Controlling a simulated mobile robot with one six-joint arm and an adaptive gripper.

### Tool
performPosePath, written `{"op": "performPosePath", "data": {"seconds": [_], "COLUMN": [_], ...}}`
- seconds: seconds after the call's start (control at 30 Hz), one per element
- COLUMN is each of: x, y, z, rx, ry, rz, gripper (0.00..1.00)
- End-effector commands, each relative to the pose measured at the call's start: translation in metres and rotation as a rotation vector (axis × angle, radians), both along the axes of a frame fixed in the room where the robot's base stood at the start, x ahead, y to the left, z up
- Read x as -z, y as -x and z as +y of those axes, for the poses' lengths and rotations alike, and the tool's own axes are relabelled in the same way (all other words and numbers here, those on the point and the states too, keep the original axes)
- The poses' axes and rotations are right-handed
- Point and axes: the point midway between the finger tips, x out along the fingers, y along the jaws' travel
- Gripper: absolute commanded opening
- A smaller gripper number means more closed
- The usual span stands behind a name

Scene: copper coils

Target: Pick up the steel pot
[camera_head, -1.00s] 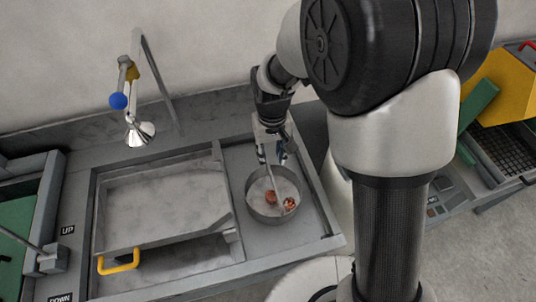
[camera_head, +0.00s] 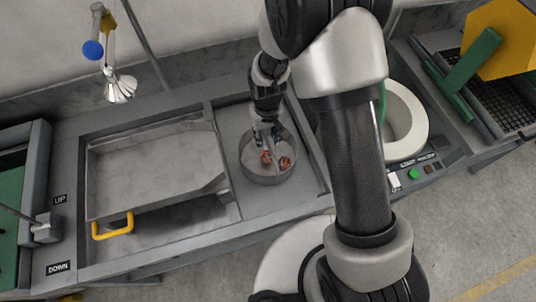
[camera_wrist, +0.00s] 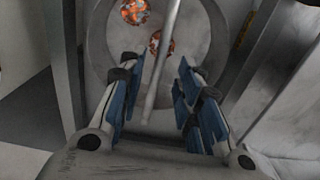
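The steel pot (camera_head: 268,176) is a round open pan standing on the grey counter, right of the sunken steel tray. Copper coils (camera_head: 285,163) lie inside it. In the wrist view the pot (camera_wrist: 196,42) shows at the top with two coils (camera_wrist: 134,11) and a thin grey bar, which looks like its handle (camera_wrist: 164,62), running down between my fingers. My gripper (camera_head: 265,134) is over the back part of the pot. In the wrist view my gripper (camera_wrist: 160,88) is open, with one blue-padded finger on each side of the bar and gaps showing.
A steel tray (camera_head: 150,165) with a yellow handle (camera_head: 113,227) is to the left. A lamp-like fixture (camera_head: 120,88) hangs behind it. A white round bowl (camera_head: 408,120) and a button panel (camera_head: 414,174) are to the right. Counter in front of the pot is clear.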

Motion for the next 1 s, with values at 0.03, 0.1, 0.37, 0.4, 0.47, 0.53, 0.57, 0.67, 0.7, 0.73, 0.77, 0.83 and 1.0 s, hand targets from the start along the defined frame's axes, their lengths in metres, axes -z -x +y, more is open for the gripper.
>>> {"op": "performPosePath", "data": {"seconds": [0.03,0.1,0.37,0.4,0.47,0.53,0.57,0.67,0.7,0.73,0.77,0.83,1.0], "x": [0.012,0.023,0.033,0.033,0.033,0.033,0.034,0.035,0.035,0.036,0.036,0.037,0.038], "y": [0.000,0.000,-0.001,-0.001,-0.001,-0.001,-0.001,-0.001,-0.001,-0.001,-0.001,-0.001,-0.001], "z": [-0.002,-0.003,-0.002,-0.002,-0.002,-0.002,-0.002,-0.003,-0.003,-0.003,-0.003,-0.003,-0.003], "rx": [0.001,0.000,0.000,0.000,0.000,0.000,0.000,0.000,0.000,0.000,0.000,0.000,0.000], "ry": [0.001,0.001,0.000,0.000,0.000,0.000,0.000,0.000,0.000,0.000,0.000,0.000,0.000], "rz": [0.004,0.003,-0.001,-0.001,0.000,0.000,0.000,0.000,0.000,0.000,0.000,0.000,0.000], "gripper": [0.31,0.31,0.31,0.31,0.31,0.31,0.31,0.31,0.31,0.31,0.31,0.31,0.31]}}
